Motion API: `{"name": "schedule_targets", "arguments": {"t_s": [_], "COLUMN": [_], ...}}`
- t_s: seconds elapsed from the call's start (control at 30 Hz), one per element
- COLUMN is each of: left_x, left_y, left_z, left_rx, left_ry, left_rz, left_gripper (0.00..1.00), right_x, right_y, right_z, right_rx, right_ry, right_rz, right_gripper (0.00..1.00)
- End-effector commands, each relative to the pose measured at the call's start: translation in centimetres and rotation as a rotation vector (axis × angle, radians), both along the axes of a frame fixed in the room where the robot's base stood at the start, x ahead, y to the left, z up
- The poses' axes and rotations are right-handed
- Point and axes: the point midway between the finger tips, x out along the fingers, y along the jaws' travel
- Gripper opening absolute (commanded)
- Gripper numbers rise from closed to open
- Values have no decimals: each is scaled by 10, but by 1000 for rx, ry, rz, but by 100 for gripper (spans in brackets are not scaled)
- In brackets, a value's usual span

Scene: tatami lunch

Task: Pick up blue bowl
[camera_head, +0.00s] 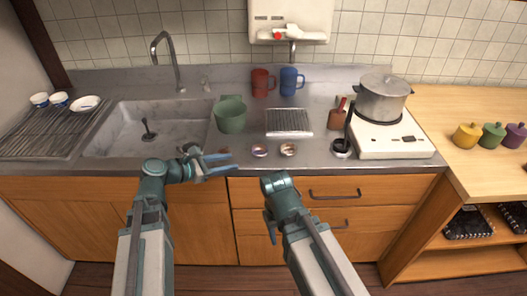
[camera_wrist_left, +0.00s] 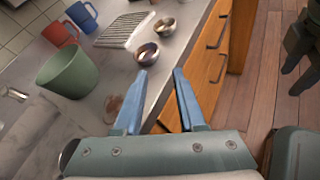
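No plainly blue bowl stands out. Two small bowls with brownish insides sit near the counter's front edge: the left one (camera_head: 259,150) has a slightly bluish rim, and the right one (camera_head: 288,149) is beside it. Both show in the left wrist view, the nearer (camera_wrist_left: 147,54) just beyond my fingertips and the farther (camera_wrist_left: 165,27) behind it. My left gripper (camera_head: 226,161) is open and empty, left of these bowls at the counter edge; its parted fingers show in the wrist view (camera_wrist_left: 160,78). My right gripper (camera_head: 270,222) hangs before the drawers, its fingers mostly hidden.
A green tub (camera_head: 230,115), red mug (camera_head: 262,82), blue mug (camera_head: 291,81) and wire rack (camera_head: 289,122) stand behind the bowls. The sink (camera_head: 115,130) is left. White-and-blue cups (camera_head: 59,99) sit on the drainer. A pot (camera_head: 382,99) stands on the stove at right.

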Motion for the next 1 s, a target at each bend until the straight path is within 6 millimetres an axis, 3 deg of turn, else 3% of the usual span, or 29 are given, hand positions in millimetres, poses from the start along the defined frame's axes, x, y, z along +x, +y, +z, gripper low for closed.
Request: {"name": "schedule_targets", "arguments": {"t_s": [0.43, 0.83, 1.0], "left_x": [42, 49, 63], "left_y": [-55, -65, -76], "left_z": [-30, -32, -38], "left_rx": [4, 3, 4], "left_ry": [-1, -1, -1], "left_rz": [-7, -5, -6], "left_gripper": [39, 39, 39], "right_x": [0, 0, 0], "right_y": [0, 0, 0], "right_z": [-29, -32, -38], "right_rx": [0, 0, 0], "right_ry": [0, 0, 0], "right_rz": [0, 0, 0], "right_gripper": [50, 50, 50]}}
